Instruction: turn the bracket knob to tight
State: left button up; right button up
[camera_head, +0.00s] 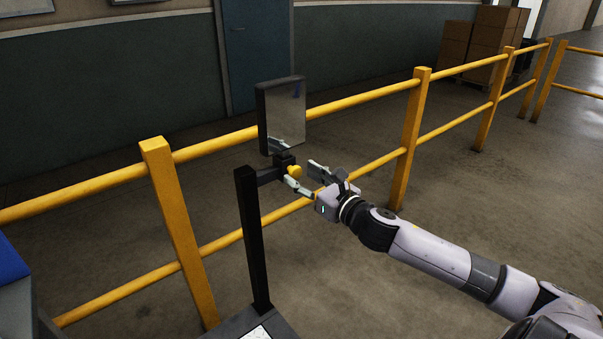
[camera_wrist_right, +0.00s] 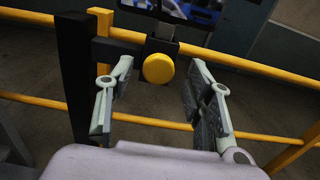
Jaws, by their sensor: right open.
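The yellow bracket knob (camera_head: 294,171) sits on the dark bracket (camera_head: 270,174) below a flat screen (camera_head: 282,116), which is held by a black post (camera_head: 254,240). My right gripper (camera_head: 305,178) is open with its fingers pointing at the knob. In the right wrist view the round knob (camera_wrist_right: 158,68) shows face-on between the two fingers (camera_wrist_right: 158,85), a little beyond or level with their tips. I see no finger touching it. No mark on the knob shows how it is turned. My left gripper is not in view.
Yellow railings (camera_head: 415,130) run behind the post and screen. A grey base (camera_head: 262,325) with a white patch is at the post's foot. A blue-topped object (camera_head: 10,262) stands at the left edge. Cardboard boxes (camera_head: 485,40) are far back right. The floor at right is clear.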

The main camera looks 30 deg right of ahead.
jog(key=shift+w+a, duration=0.1)
jog(key=shift+w, duration=0.4)
jog(key=shift+c, duration=0.2)
jog(key=c, duration=1.1)
